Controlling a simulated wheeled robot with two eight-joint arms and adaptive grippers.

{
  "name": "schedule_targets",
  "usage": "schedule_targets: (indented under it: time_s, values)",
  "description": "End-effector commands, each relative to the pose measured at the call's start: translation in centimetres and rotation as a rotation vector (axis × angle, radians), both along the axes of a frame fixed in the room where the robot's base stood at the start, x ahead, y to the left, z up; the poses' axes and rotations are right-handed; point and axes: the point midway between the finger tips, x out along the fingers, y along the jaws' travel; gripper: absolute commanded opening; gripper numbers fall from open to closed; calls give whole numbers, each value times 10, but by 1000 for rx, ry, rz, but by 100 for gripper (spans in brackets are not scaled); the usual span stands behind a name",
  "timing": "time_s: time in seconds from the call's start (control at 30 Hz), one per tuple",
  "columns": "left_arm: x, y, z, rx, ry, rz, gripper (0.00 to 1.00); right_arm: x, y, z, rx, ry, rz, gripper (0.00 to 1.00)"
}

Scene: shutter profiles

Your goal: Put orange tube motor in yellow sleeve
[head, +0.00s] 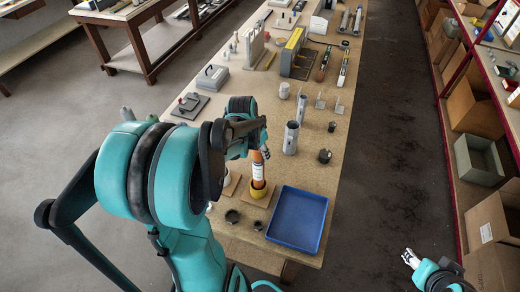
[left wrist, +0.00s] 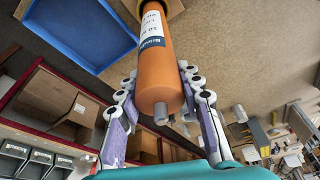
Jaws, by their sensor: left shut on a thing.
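The orange tube motor (head: 257,169) has a white and dark label and stands nearly upright, slightly tilted. My left gripper (head: 262,152) is shut on its upper part. In the left wrist view the motor (left wrist: 160,75) lies between the fingers of the left gripper (left wrist: 160,100), its near end with a small grey pin towards me. The yellow sleeve (head: 259,191) stands on a small brown board, and its rim (left wrist: 172,8) shows at the motor's far end. The motor's lower end appears to be inside the sleeve's mouth; how deep is hidden. My right gripper (head: 410,258) is empty, off the table at lower right.
A blue tray (head: 298,218) lies close to the right of the sleeve. Small dark rings (head: 232,216) lie in front. Grey cylinders (head: 291,137) and a black cup (head: 324,156) stand farther back. A shelf with cardboard boxes (head: 476,105) runs along the right.

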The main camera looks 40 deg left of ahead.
Motion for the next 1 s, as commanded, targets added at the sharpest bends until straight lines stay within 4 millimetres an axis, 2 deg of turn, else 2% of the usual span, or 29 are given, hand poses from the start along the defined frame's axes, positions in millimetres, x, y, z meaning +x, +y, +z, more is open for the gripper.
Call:
schedule_targets:
  time_s: [0.13,0.17,0.2,0.23,0.5,0.63,0.77,1.0]
  values:
    - [0,0,-3,0,-1,0,0,0,0,-4,0,0,0,48]
    - [0,0,-3,0,0,0,43,0,0,-3,0,0,0,48]
    - [0,0,-2,0,0,0,54,0,0,-2,0,0,0,48]
    - [0,0,-2,0,0,0,56,0,0,-2,0,0,0,48]
    - [0,0,-2,0,0,0,56,0,0,-2,0,0,0,48]
    - [-1,0,6,0,0,0,56,0,0,2,0,0,0,48]
    - [-8,1,28,0,0,2,56,0,0,6,0,0,0,48]
    - [-22,2,80,0,0,1,56,0,0,14,0,0,0,48]
